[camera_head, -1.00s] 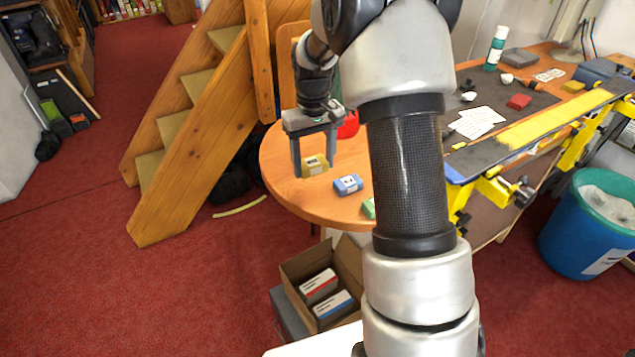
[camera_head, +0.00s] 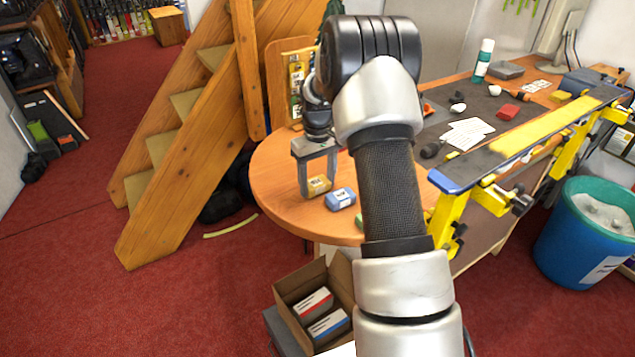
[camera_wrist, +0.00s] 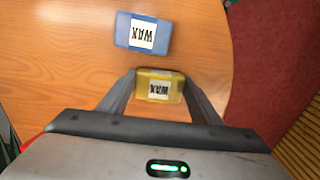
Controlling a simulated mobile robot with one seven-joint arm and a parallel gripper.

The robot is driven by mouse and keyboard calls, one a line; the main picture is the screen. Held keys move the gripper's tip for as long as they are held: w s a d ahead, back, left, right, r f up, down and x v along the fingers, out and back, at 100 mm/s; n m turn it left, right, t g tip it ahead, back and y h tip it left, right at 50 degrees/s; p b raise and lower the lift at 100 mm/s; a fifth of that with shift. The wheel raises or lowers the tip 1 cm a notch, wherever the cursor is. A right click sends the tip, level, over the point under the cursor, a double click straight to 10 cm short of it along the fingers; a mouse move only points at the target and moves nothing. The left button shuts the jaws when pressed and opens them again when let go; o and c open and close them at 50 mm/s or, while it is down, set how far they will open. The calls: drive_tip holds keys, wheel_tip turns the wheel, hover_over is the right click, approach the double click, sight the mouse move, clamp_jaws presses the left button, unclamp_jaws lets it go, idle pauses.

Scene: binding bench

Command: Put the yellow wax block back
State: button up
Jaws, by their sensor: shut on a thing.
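The yellow wax block (camera_head: 319,185) is between the fingers of my gripper (camera_head: 318,187), over the left part of the round wooden table (camera_head: 275,185). In the wrist view the yellow block (camera_wrist: 160,86) sits between both fingertips, its WAX label showing, and my gripper (camera_wrist: 160,90) is shut on it. The block is low, at or just above the tabletop; I cannot tell if it touches. A blue wax block (camera_head: 340,198) lies close beside it, apart from the fingers; it also shows in the wrist view (camera_wrist: 142,33). A green block (camera_head: 359,219) is mostly hidden by my arm.
A wooden staircase (camera_head: 185,150) stands left of the table. A workbench (camera_head: 480,165) with yellow clamps and a blue bin (camera_head: 585,240) are at the right. The table's front left is clear.

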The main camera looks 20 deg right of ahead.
drive_tip(key=shift+f, duration=0.35)
drive_tip(key=o, duration=1)
drive_tip(key=shift+o, duration=0.2)
